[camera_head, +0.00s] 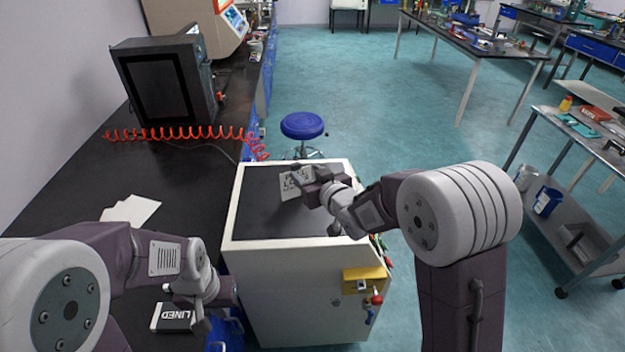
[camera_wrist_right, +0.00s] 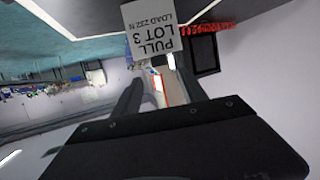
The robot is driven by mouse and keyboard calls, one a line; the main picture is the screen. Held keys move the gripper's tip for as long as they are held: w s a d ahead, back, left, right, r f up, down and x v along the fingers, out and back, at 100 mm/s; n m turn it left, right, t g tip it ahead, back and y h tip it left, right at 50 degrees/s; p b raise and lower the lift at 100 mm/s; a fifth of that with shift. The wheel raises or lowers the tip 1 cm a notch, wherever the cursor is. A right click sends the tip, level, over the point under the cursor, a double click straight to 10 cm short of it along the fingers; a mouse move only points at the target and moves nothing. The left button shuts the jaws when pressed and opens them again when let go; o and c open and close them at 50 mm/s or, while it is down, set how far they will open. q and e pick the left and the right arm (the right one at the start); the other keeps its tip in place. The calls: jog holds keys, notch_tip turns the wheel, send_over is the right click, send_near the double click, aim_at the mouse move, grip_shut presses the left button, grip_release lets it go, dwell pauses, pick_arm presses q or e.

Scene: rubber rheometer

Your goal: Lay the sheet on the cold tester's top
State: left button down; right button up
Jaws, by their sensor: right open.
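A white sheet (camera_head: 292,187) with black print shows over the rear of the dark top (camera_head: 265,212) of a white, box-shaped machine (camera_head: 290,285). I cannot tell whether the sheet lies flat or touches the top. In the right wrist view the sheet (camera_wrist_right: 152,32) reads "PULL LOT 3", upside down, just past the fingertips. My right gripper (camera_head: 305,183) is open at the sheet's right side and partly covers it. My left gripper (camera_head: 205,305) is low at the left of the machine, beside a box marked "LINED" (camera_head: 172,317); its jaws are unclear.
A black bench (camera_head: 190,190) runs along the left with loose white papers (camera_head: 133,209), a red coiled hose (camera_head: 185,132) and a dark-fronted device (camera_head: 160,88). A yellow box (camera_head: 364,280) with a red knob sits on the machine's front. A blue stool (camera_head: 302,125) stands behind.

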jog(key=v, duration=0.3)
jog(key=shift+s, duration=0.15)
jog(key=s+d+f+g+h, duration=0.1)
jog(key=s+d+f, duration=0.1)
jog(key=f, duration=0.1)
jog(key=s+d+f+m+g+h, duration=0.1)
jog(key=s+d+f+g, duration=0.1)
jog(key=d, duration=0.1)
jog(key=s+d+f+m+g+h, duration=0.1)
jog(key=s+d+f+h, duration=0.1)
jog(key=d+f, duration=0.1)
jog(key=shift+s+d+f, duration=0.15)
jog(key=shift+s+f, duration=0.1)
jog(key=shift+f, duration=0.1)
jog(key=s+d+f+m+g, duration=0.1)
jog(key=s+f+g, duration=0.1)
jog(key=s, duration=0.4)
jog(key=s+d+f+m+g+h, duration=0.1)
jog(key=s+d+f+g, duration=0.1)
jog(key=s, duration=0.4)
jog(key=s+d+f+g, duration=0.2)
jog(key=s+g, duration=0.2)
jog(key=s, duration=0.2)
jog(key=shift+s+d+f+m+h, duration=0.2)
jog(key=shift+f+m+h, duration=0.1)
jog(key=shift+m, duration=0.1)
